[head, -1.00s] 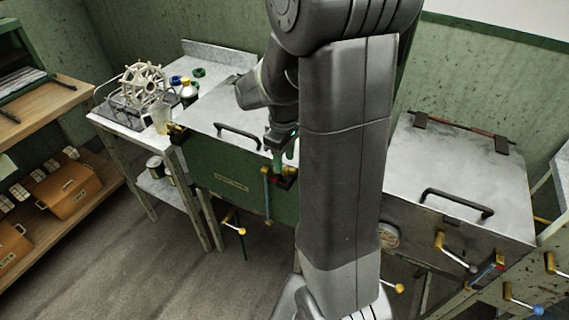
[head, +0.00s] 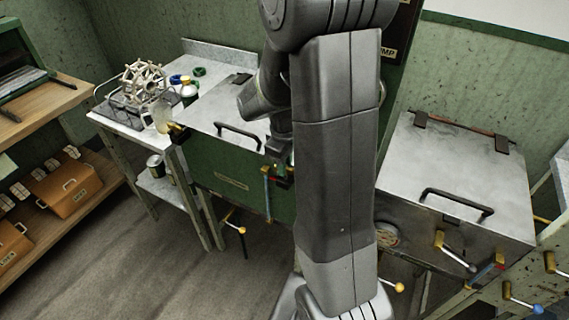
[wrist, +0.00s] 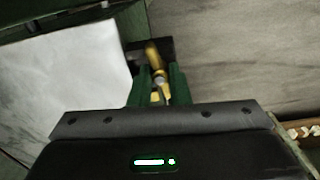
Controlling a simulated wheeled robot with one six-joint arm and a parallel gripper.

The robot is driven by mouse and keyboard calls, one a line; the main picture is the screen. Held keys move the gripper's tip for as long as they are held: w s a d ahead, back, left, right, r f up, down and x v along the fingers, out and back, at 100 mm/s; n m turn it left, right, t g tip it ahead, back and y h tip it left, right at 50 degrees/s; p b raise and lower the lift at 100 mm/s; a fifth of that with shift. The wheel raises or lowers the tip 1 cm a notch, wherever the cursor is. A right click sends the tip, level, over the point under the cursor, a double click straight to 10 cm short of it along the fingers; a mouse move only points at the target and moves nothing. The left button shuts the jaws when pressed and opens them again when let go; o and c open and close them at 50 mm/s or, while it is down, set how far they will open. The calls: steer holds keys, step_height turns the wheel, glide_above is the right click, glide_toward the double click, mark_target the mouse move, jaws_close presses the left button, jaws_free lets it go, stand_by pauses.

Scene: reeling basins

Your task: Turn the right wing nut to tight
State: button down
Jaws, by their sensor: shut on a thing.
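The right wing nut (wrist: 156,93) shows in the wrist view as a small brass piece, partly covered by the fingers. My gripper (wrist: 160,88) is shut on it with two dark green fingers, one on each side. In the head view my gripper (head: 279,160) is at the front right corner of the green basin (head: 231,184), where my arm hides much of the nut. The nut's exact angle cannot be told. A brass fitting with a dark bracket (head: 178,132) sits at the basin's front left corner.
The basin's grey lid (head: 215,114) is down and has a black handle (head: 238,134). A metal-lidded basin (head: 462,165) stands to the right. A side table (head: 125,122) at left holds a spoked reel (head: 146,82) and bottles. The floor in front is clear.

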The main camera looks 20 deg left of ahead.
steer(key=m, duration=0.4)
steer(key=shift+m+b, duration=0.35)
steer(key=shift+m, duration=0.05)
steer(key=c, duration=1.3)
jaws_free()
steer(key=shift+r, duration=0.1)
step_height(320, 180, up, 14)
steer(key=shift+f, duration=0.25)
